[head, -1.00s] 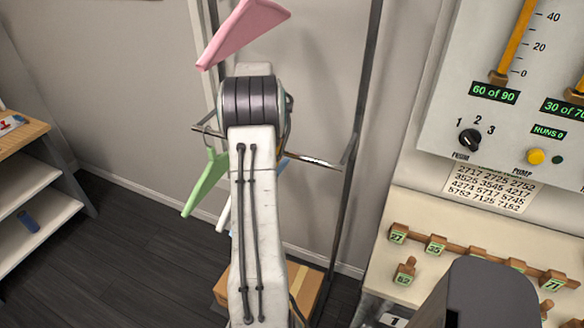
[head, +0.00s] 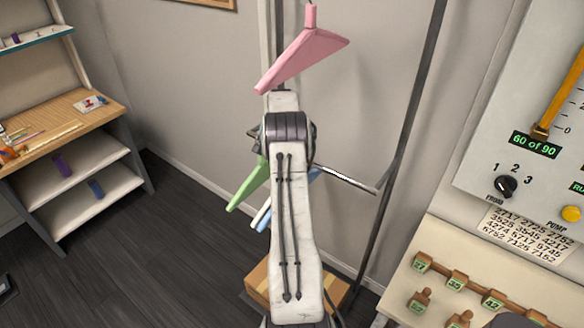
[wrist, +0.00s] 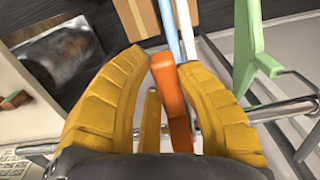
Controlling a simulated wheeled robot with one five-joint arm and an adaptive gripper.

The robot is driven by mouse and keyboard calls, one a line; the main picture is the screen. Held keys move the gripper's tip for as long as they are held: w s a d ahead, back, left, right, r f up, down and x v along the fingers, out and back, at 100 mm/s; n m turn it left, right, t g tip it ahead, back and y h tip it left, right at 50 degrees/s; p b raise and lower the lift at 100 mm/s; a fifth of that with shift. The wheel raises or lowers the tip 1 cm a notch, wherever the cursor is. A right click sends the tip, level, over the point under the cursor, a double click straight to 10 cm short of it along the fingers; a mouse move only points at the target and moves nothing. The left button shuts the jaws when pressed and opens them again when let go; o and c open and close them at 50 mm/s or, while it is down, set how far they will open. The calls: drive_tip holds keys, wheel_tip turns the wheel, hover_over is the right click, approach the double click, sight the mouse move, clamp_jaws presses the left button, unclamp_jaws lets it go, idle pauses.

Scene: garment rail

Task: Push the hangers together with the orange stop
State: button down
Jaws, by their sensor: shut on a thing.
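The orange stop (wrist: 175,105) stands between the two yellow fingers of my gripper (wrist: 163,70) in the wrist view, and the gripper is shut on it. Just beyond it are a light blue hanger (wrist: 168,28) and a white hanger (wrist: 187,30), close together. A green hanger (wrist: 255,50) is farther right, with a gap between. In the head view my arm hides the gripper and the stop. The green hanger (head: 247,187) shows left of my arm, with white and blue parts (head: 263,214) below it. A pink hanger (head: 304,52) is higher up.
The metal rail (head: 345,178) ends right of my arm by a dark upright post (head: 410,110). A cardboard box (head: 258,282) stands on the floor beneath. A control panel (head: 535,100) and pegboard (head: 440,285) are at right, a wooden shelf unit (head: 75,115) at left.

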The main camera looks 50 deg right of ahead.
drive_tip(key=shift+w+f, duration=0.1)
drive_tip(key=shift+w, duration=0.2)
drive_tip(key=c, duration=0.9)
unclamp_jaws()
drive_tip(key=shift+o, duration=0.3)
drive_tip(key=shift+s, duration=0.1)
